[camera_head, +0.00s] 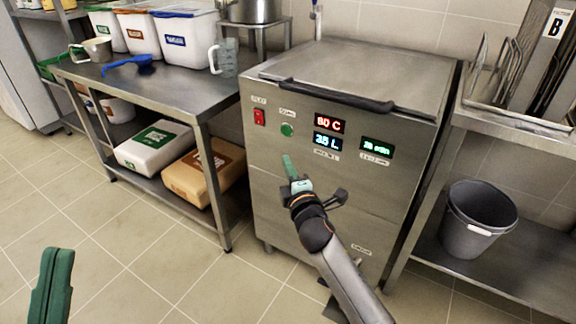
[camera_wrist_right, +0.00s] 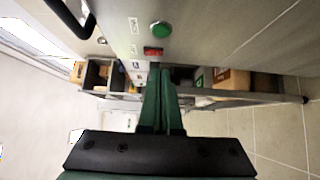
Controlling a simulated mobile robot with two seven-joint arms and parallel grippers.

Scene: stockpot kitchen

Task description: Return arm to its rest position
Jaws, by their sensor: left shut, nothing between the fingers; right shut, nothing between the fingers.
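My right gripper (camera_head: 287,160) is in front of the steel machine (camera_head: 262,196), with its green fingers pointing up towards the panel, just below the green button (camera_head: 287,130). Its fingers are together and empty. In the right wrist view the closed fingers (camera_wrist_right: 161,92) show, with the green button above them. I cannot tell how far the fingertips are from the panel. My left gripper (camera_head: 52,284) is at the lower left over the floor, shut and empty. The machine's displays (camera_head: 329,124) are lit, and its red switch (camera_head: 259,117) is left of the button.
A steel table (camera_head: 190,94) on the left holds white bins (camera_head: 187,40), a jug (camera_head: 223,58) and a blue scoop (camera_head: 130,65). Sacks lie on its lower shelf. A grey bucket (camera_head: 478,220) stands on the right shelf. The tiled floor (camera_head: 130,260) in front is clear.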

